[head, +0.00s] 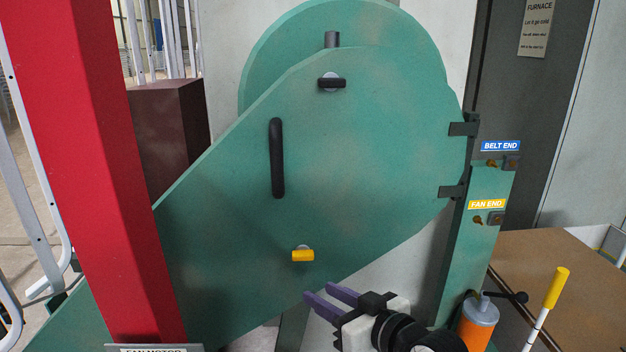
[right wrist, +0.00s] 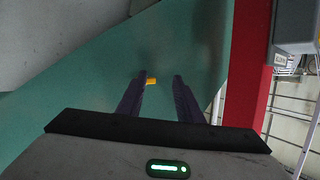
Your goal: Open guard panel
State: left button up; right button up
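The green guard panel (head: 345,165) stands shut-looking in the middle of the head view, with a black upright handle (head: 277,158) on its face. A black latch (head: 331,83) near its top and a yellow latch (head: 303,255) low down both lie level. Two dark hinges (head: 463,128) (head: 452,191) are on its right edge. My right gripper (head: 318,292) is open and empty, below and slightly right of the yellow latch. In the right wrist view the yellow latch (right wrist: 151,81) shows between the fingertips, apart from them. My left gripper is out of view.
A red post (head: 95,170) stands at the left in front of the panel. At the right are a green post with "BELT END" (head: 500,146) and "FAN END" (head: 487,204) labels, an orange canister (head: 478,325), a yellow-handled rod (head: 556,288) and a brown surface (head: 560,270).

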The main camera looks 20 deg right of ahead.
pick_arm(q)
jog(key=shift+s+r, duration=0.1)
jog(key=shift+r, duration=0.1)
pick_arm(e)
notch_tip(320, 180, up, 23)
jog(key=w+a+n+t+y, duration=0.1)
jog(key=w+n+t+y, duration=0.1)
jog(key=n+y, duration=0.1)
jog(key=shift+w+a+y, duration=0.25)
jog(key=shift+w+y, duration=0.05)
jog(key=shift+w+r, duration=0.1)
